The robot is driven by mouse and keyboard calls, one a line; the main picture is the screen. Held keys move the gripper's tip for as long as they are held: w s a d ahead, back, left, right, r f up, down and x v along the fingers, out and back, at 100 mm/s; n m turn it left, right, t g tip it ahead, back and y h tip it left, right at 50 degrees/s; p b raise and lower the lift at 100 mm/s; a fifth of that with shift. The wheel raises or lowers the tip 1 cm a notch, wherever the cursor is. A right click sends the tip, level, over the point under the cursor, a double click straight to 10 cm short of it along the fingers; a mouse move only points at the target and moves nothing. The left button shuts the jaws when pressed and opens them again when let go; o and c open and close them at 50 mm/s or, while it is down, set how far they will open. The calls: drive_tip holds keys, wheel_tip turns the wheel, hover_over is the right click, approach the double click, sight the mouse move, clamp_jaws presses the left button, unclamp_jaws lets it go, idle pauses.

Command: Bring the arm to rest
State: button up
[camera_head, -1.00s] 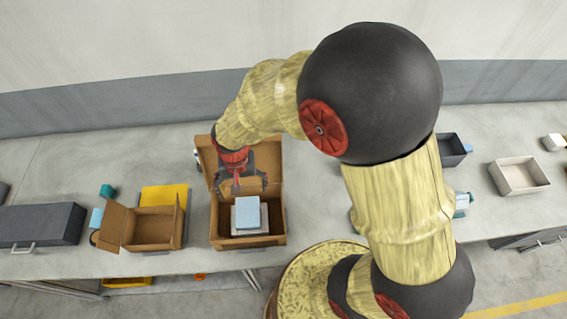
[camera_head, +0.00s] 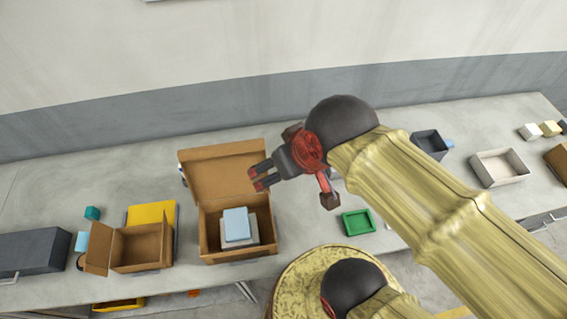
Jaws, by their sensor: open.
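My gripper (camera_head: 262,178) is open and empty. In the head view it is raised, pointing left, to the right of the open lid of a cardboard box (camera_head: 209,238). My arm (camera_head: 415,195) reaches in from the lower right, with its black joint above the table's middle. Inside the box a light blue block (camera_head: 236,222) lies on a grey-white item (camera_head: 252,233). The gripper is apart from both.
A smaller open cardboard box (camera_head: 138,248) and a yellow panel (camera_head: 163,211) stand to the left, beside a dark grey case (camera_head: 36,251). A green tray (camera_head: 358,222), a dark bin (camera_head: 430,145) and a pale bin (camera_head: 500,167) lie to the right on the grey table (camera_head: 110,180).

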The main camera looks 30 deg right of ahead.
drive_tip(key=shift+f, duration=0.1)
wheel_tip(320, 180, down, 18)
drive_tip(key=b, duration=1.8)
drive_tip(key=shift+f, duration=0.15)
idle(0.7)
